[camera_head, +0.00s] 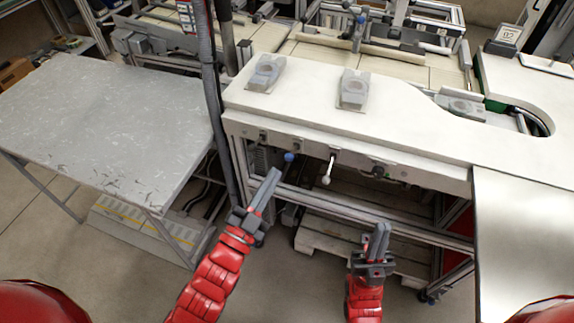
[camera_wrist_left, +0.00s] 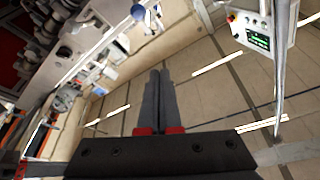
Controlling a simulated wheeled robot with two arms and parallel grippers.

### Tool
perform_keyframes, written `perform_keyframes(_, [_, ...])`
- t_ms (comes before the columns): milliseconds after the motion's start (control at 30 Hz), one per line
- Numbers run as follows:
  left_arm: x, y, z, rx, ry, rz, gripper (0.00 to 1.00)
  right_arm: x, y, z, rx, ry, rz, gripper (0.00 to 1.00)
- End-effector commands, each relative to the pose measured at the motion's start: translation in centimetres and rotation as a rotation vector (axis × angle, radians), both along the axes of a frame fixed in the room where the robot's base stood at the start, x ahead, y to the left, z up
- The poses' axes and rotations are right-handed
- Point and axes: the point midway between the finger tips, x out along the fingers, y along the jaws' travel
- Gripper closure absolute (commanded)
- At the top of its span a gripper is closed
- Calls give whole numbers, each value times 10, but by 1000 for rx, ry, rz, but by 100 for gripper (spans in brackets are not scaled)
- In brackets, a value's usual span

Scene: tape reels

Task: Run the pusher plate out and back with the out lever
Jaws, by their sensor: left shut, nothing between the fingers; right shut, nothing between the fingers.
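Under the front edge of the white-topped bench hang a lever with a blue knob (camera_head: 289,157), a lever with a white knob (camera_head: 327,179) and a dark knob (camera_head: 378,171). I cannot tell which of them is the out lever. The blue knob also shows at the top of the left wrist view (camera_wrist_left: 138,12). My left gripper (camera_head: 273,173) is shut and empty, below and left of the blue knob in the head view and apart from it. My right gripper (camera_head: 380,228) is shut and empty, below the dark knob. I cannot clearly pick out the pusher plate.
The white bench top (camera_head: 300,95) carries grey pads (camera_head: 265,72). A grey table (camera_head: 110,120) stands to the left, with a dark upright post between it and the bench. Conveyors (camera_head: 420,68) lie behind. A pale metal panel (camera_head: 520,230) is at the right. A wooden pallet (camera_head: 330,236) lies under the bench.

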Motion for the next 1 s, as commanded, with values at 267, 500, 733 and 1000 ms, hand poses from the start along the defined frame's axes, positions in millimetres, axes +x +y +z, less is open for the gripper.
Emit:
perform_keyframes(267, [-5, -16, -15, 70, 76, -16, 100, 0, 0, 1, 0, 0, 0, 100])
perform_keyframes(500, [-5, -15, -15, 68, 73, -15, 100, 0, 0, 0, 0, 0, 0, 100])
perform_keyframes(733, [8, -22, -14, 65, 66, -18, 100, 0, 0, -11, 0, 0, 0, 100])
perform_keyframes(1000, [53, -48, 2, 63, 68, -20, 100, 0, 0, -15, 0, 0, 0, 100])
